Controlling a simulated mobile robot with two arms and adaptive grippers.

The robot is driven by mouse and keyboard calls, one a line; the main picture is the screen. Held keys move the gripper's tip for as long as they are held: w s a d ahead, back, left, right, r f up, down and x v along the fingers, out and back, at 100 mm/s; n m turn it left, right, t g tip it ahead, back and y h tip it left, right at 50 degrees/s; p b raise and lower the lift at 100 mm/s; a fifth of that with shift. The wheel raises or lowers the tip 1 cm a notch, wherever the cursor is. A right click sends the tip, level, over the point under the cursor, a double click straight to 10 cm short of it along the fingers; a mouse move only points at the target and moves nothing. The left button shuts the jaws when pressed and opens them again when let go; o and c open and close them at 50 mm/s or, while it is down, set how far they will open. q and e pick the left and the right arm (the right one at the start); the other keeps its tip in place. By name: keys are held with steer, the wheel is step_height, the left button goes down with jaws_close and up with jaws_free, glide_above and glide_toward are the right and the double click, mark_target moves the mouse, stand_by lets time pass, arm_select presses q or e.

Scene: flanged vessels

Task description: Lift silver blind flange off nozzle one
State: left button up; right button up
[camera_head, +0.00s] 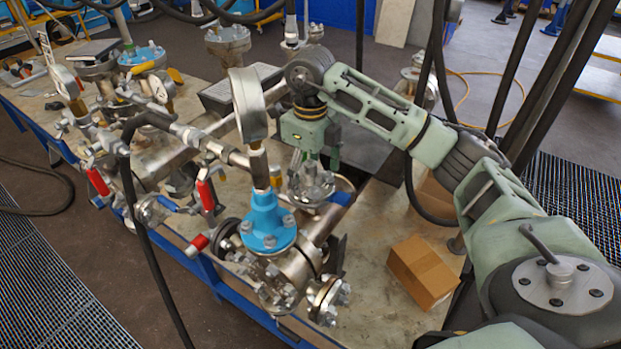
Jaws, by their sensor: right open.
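A silver flange (311,190) with bolts around its rim sits on a vertical nozzle on the pipework, near the middle of the head view. I cannot read any nozzle number. My right gripper (312,165) points down just above this flange, with its fingers apart. The fingertips overlap the top of the flange in the picture, so I cannot tell whether they touch it. My left gripper is not in view.
A blue flange (268,222) with a gauge (247,105) above it stands in front of the gripper. Red-handled valves (208,195) are on the left. A cardboard box (423,271) lies on the table at right. Bare tabletop surrounds the box.

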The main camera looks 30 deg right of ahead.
steer(key=shift+d+f, duration=0.1)
steer(key=shift+f, duration=0.05)
steer(key=c, duration=1.7)
steer(key=shift+a+r, duration=0.2)
steer(key=shift+c, duration=0.7)
steer(key=shift+w+r, duration=0.1)
